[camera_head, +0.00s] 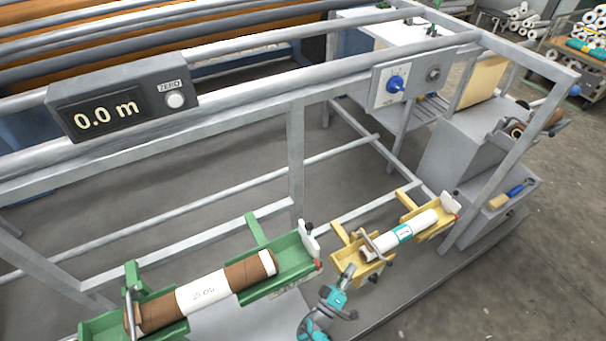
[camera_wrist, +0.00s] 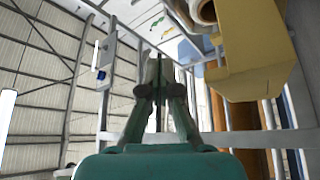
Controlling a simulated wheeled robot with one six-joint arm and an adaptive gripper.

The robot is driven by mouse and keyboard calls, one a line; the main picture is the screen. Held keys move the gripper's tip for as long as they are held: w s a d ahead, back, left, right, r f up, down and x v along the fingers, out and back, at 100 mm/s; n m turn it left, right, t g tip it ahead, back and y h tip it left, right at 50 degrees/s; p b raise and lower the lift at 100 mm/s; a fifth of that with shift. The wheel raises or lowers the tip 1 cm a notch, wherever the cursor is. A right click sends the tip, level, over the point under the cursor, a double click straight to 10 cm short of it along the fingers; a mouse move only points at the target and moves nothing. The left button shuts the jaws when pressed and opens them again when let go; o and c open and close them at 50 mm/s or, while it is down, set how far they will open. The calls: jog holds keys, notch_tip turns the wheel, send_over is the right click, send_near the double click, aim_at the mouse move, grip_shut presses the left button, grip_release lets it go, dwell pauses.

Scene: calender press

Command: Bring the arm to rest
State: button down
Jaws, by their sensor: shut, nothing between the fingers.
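My gripper (camera_wrist: 158,68) shows in the wrist view with its two fingers brought together and nothing between them. In the head view my teal arm (camera_head: 337,299) is at the bottom, between the green cradle (camera_head: 288,262) and the yellow cradle (camera_head: 374,266). The fingertips cannot be made out clearly there. In the wrist view a yellow cradle part (camera_wrist: 245,75) is close on the right, with a roll end (camera_wrist: 203,12) above it. My fingers appear apart from it.
A brown roll with a white label (camera_head: 205,292) lies in the green cradle. A white roll with a teal band (camera_head: 390,241) lies in the yellow one. A metal frame carries a display reading 0.0 m (camera_head: 105,115) and a blue knob (camera_head: 395,84). Open floor (camera_head: 560,240) lies at right.

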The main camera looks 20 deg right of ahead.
jog(key=s+d+f+g+y, duration=0.25)
jog(key=s+f, duration=0.35)
jog(key=s, duration=0.4)
jog(key=s+d+f+g+y, duration=0.2)
jog(key=s+f+g+y, duration=0.15)
jog(key=s+f, duration=0.4)
jog(key=s+a+r+n+y, duration=0.1)
jog(key=s+a+r+y, duration=0.15)
jog(key=s+y, duration=0.45)
jog(key=s+a+r+t+y, duration=0.3)
jog(key=s+a+r, duration=0.5)
jog(key=r, duration=0.5)
notch_tip(320, 180, up, 26)
jog(key=s+a+m+t+y, duration=0.1)
jog(key=a+m+t, duration=0.1)
jog(key=t, duration=0.3)
jog(key=shift+s+a+r, duration=0.15)
jog(key=shift+a+r, duration=0.05)
jog(key=shift+a, duration=0.2)
